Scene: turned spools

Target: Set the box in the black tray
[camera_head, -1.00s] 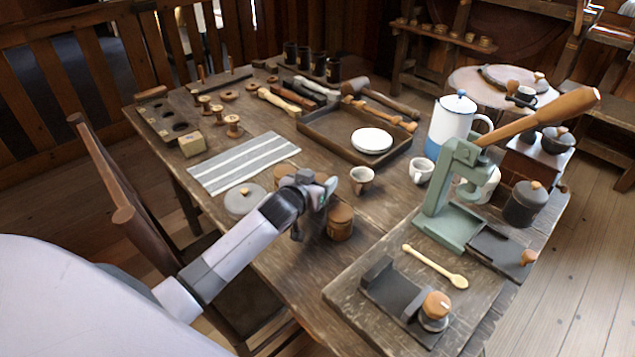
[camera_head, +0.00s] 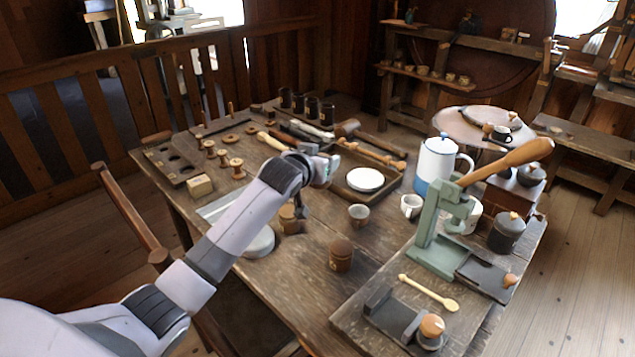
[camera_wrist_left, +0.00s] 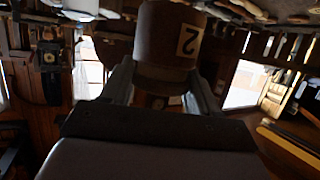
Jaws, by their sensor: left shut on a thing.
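My left gripper (camera_head: 301,205) is shut on a round brown wooden box (camera_head: 289,222), seen partly behind the fingers in the head view. In the left wrist view the box (camera_wrist_left: 168,45) sits between both fingers and bears a pale label with an upside-down "2". I cannot tell if its base touches the table. A black tray (camera_head: 378,308) with a raised end lies on the front board, with a wooden-topped jar (camera_head: 431,332) at its right end. Another dark flat tray (camera_head: 480,275) lies by the green press. My right gripper is not in view.
A second round wooden box (camera_head: 341,256) stands between my gripper and the board. A brown tray (camera_head: 330,178) holds a white plate.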

